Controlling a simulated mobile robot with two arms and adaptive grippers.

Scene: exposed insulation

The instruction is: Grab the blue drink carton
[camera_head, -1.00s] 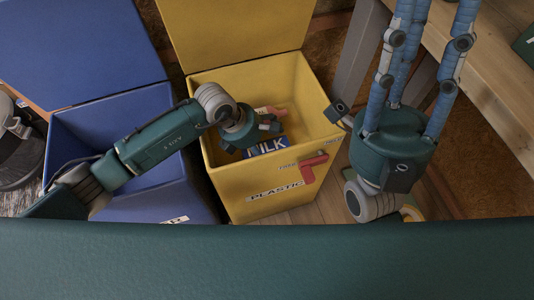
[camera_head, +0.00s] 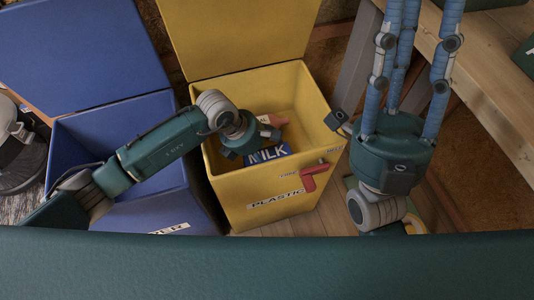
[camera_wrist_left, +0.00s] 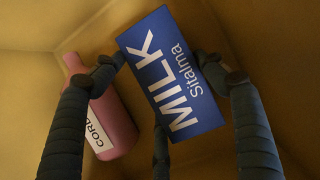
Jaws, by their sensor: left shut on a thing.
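The blue carton with white MILK lettering (camera_head: 268,154) is inside the yellow bin (camera_head: 290,205). It also shows in the left wrist view (camera_wrist_left: 170,75), tilted between my fingers. My left gripper (camera_head: 245,148) reaches down into the bin and is shut on the carton. In the left wrist view, its dark ribbed fingers (camera_wrist_left: 160,85) bear on the carton from the left, right and below. My right gripper (camera_head: 422,40) is at the right, with its blue ribbed fingers pointing up and apart. Its fingertips are cut off by the frame's top edge.
A pink bottle (camera_wrist_left: 105,115) lies beside the carton in the bin. The bin's yellow lid (camera_head: 240,35) stands open behind. A blue bin (camera_head: 145,205) with its lid up is at the left. A wooden bench (camera_head: 490,85) is at the right.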

